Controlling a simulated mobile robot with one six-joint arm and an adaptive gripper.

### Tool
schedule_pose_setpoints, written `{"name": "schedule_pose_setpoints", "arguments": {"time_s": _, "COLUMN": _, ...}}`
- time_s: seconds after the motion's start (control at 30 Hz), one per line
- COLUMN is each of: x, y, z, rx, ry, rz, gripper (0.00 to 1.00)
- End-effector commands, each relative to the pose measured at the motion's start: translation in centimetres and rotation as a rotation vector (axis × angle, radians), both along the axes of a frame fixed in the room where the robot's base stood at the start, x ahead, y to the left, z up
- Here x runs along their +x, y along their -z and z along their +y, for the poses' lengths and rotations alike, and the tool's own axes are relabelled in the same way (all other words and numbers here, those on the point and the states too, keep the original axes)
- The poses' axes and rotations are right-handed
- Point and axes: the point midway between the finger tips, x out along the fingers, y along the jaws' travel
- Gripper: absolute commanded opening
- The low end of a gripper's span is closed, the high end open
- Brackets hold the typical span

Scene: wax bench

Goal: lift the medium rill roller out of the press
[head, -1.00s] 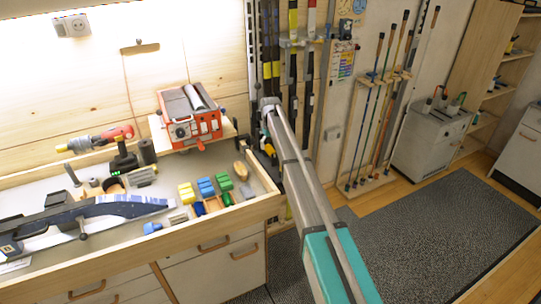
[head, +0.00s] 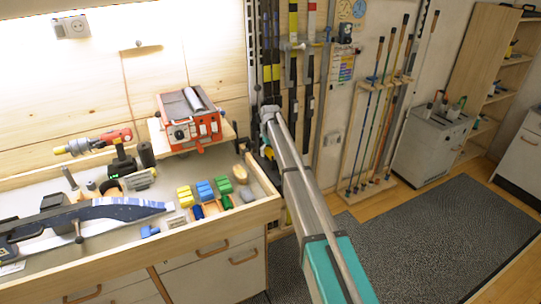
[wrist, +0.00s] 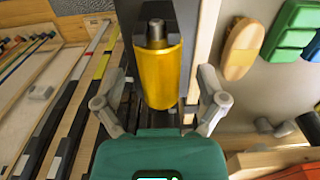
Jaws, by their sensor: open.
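A yellow roller (wrist: 160,65) with a grey metal shaft stub stands out in the middle of the wrist view. It seems set in a dark upright frame (wrist: 186,30), perhaps the press; I cannot tell how it is seated. My gripper (wrist: 162,72) has its two grey fingers spread, one on each side of the roller, with gaps between fingers and roller. In the head view my gripper (head: 269,112) is at the right end of the bench near the wall. The roller is hidden there behind my gripper and arm.
A red machine (head: 190,125) stands on a small shelf left of my gripper. The bench (head: 230,215) holds a brush (head: 240,174), coloured blocks (head: 205,188), a drill (head: 95,142) and a ski (head: 110,210). Skis hang close by (head: 291,60). The floor mat (head: 420,240) is clear.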

Motion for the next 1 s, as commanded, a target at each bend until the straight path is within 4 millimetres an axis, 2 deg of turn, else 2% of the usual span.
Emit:
{"name": "schedule_pose_setpoints", "arguments": {"time_s": 0.03, "x": 0.00, "y": 0.00, "z": 0.00, "rx": 0.000, "ry": 0.000, "rz": 0.000, "gripper": 0.91}}
{"name": "schedule_pose_setpoints", "arguments": {"time_s": 0.07, "x": 0.00, "y": 0.00, "z": 0.00, "rx": 0.000, "ry": 0.000, "rz": 0.000, "gripper": 0.85}}
{"name": "schedule_pose_setpoints", "arguments": {"time_s": 0.5, "x": 0.00, "y": 0.00, "z": 0.00, "rx": 0.000, "ry": 0.000, "rz": 0.000, "gripper": 0.04}}
{"name": "schedule_pose_setpoints", "arguments": {"time_s": 0.53, "x": 0.00, "y": 0.00, "z": 0.00, "rx": 0.000, "ry": 0.000, "rz": 0.000, "gripper": 0.00}}
{"name": "schedule_pose_setpoints", "arguments": {"time_s": 1.0, "x": 0.00, "y": -0.36, "z": 0.00, "rx": 0.000, "ry": 0.000, "rz": 0.000, "gripper": 0.00}}
